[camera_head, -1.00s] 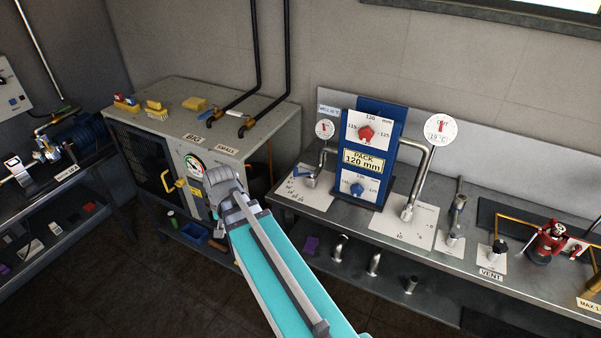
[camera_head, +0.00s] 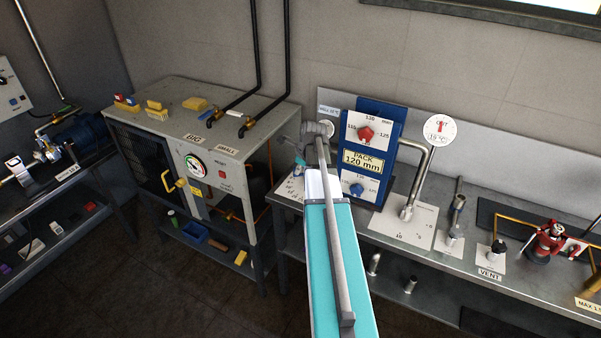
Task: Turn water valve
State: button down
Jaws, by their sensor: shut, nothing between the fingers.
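The water valve seems to be the small blue-handled fitting (camera_head: 299,161) on the left pipe of the plate cooler, above a white scale card (camera_head: 291,188). My arm hides much of it. My gripper (camera_head: 303,152) is shut and empty, at the far end of my teal arm, in front of the left pipe and next to the blue handle. I cannot tell whether it touches the handle. The blue plate pack (camera_head: 372,145), marked PACK 120 mm, stands just right of it. The round OUT dial (camera_head: 440,129) shows a temperature in small print.
The bench (camera_head: 432,250) carries a right pipe (camera_head: 409,208) on a card, a VENT fitting (camera_head: 498,252) and a red device (camera_head: 547,242). A grey cabinet (camera_head: 180,118) with a pressure gauge (camera_head: 195,167) stands left. The floor before the cabinet is clear.

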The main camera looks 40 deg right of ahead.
jog(key=s+d+m, duration=0.1)
jog(key=d+m, duration=0.3)
jog(key=d, duration=0.3)
jog(key=shift+r+m+t, duration=0.25)
jog(key=shift+m+t, duration=0.05)
jog(key=shift+m, duration=0.1)
jog(key=shift+d+f, duration=0.1)
jog(key=shift+f, duration=0.05)
jog(key=w+f+b, duration=0.7)
jog(key=f+b, duration=0.2)
jog(key=shift+w+a, duration=0.25)
jog(key=shift+a, duration=0.05)
dwell(0.4)
jog(key=shift+w, duration=0.5)
dwell(0.3)
